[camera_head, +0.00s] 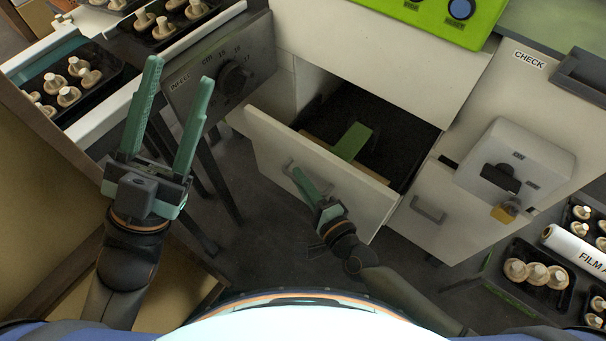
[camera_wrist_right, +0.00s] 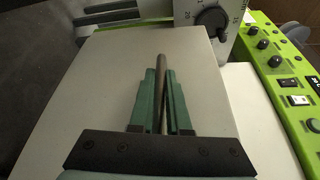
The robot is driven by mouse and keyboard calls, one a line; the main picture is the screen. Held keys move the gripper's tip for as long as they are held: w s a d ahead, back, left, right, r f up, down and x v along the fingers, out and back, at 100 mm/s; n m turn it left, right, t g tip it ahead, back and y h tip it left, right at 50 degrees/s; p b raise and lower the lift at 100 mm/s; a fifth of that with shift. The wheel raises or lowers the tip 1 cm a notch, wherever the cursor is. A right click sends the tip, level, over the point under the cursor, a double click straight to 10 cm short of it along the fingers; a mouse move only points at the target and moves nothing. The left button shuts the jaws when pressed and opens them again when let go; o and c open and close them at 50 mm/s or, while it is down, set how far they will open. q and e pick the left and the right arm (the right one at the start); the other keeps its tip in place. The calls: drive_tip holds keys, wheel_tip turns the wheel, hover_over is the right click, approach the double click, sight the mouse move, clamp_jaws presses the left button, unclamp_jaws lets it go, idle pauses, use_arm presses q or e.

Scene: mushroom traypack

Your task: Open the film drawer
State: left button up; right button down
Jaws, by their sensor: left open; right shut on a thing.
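The white film drawer (camera_head: 345,180) stands pulled out of the white machine cabinet in the head view. Its dark inside shows, with a green piece (camera_head: 352,141) and a tan strip in it. My right gripper (camera_head: 303,180) is at the drawer's front, shut on its grey handle (camera_head: 288,167). In the right wrist view the handle (camera_wrist_right: 163,68) shows as a dark bar between the green fingers, against the white drawer front (camera_wrist_right: 110,75). My left gripper (camera_head: 178,98) is open and empty, in the air left of the drawer.
A second closed drawer with a handle (camera_head: 428,209) is right of the open one. A grey box (camera_head: 515,160) is above it. A film roll (camera_head: 575,248) and mushroom trays (camera_head: 537,278) lie at the right. More mushroom trays (camera_head: 108,68) are at the upper left, beside a dial panel (camera_head: 225,75).

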use_arm(q)
drive_tip(key=shift+w+a+f+n+y, duration=0.2)
drive_tip(key=shift+a+f+n+y, duration=0.1)
drive_tip(key=shift+f+y, duration=0.3)
use_arm(e)
drive_tip(key=shift+s+a, duration=0.5)
drive_tip(key=shift+s, duration=0.15)
drive_tip(key=c, duration=0.9)
unclamp_jaws()
use_arm(q)
drive_tip(key=w+f+n+y, duration=0.1)
drive_tip(key=w+f+n+y+p, duration=0.1)
drive_tip(key=f+y, duration=0.1)
drive_tip(key=shift+w+a+f+n, duration=0.1)
drive_tip(key=shift+w+a+n, duration=0.1)
drive_tip(key=shift+w+n, duration=0.15)
use_arm(e)
drive_tip(key=v, duration=0.7)
drive_tip(key=shift+s+d, duration=0.2)
